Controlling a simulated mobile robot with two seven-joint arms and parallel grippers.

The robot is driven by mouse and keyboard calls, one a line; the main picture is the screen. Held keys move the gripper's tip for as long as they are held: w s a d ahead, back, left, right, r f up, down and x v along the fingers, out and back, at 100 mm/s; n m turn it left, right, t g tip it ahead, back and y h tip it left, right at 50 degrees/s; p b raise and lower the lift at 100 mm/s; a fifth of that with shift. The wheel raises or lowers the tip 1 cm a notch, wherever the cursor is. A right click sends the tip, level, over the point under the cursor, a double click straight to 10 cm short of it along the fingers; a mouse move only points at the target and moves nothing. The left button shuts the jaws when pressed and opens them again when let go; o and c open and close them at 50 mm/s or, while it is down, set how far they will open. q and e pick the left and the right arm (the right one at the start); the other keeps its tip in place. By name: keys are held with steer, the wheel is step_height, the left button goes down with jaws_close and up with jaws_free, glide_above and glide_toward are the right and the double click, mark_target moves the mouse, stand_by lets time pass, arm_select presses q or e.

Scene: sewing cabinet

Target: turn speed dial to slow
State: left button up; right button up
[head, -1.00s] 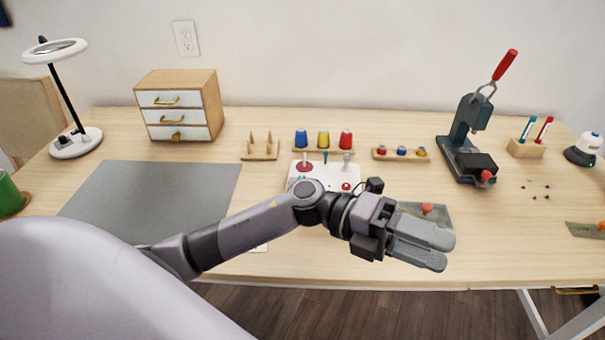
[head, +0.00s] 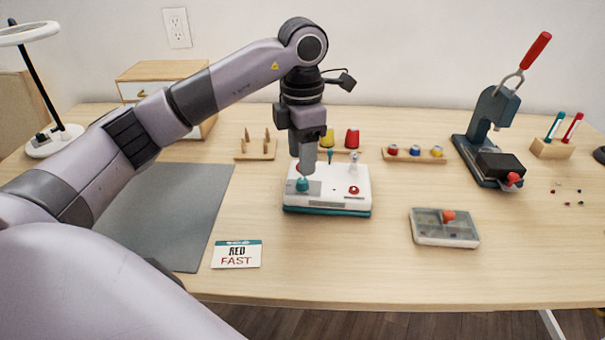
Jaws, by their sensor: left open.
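A white machine (head: 330,200) with a teal base stands in the middle of the table. On its left front is a round teal knob (head: 303,185), likely the speed dial; its setting marks are too small to read. My left gripper (head: 303,172) points straight down right above this knob, its fingers seen edge-on and open. I cannot tell whether the fingers touch the knob or reach around it. A red button (head: 354,190) is on the machine's right front. My right gripper is not in view.
A grey mat (head: 150,220) lies on the left. Spools, such as the red one (head: 352,138), stand behind the machine. A lidded box (head: 445,228) and a press (head: 488,135) are on the right. The table front is mostly clear.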

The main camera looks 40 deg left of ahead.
mark_target(302, 180)
arm_select(q)
step_height(302, 180, down, 4)
steer(key=shift+f, duration=0.55)
jaws_close()
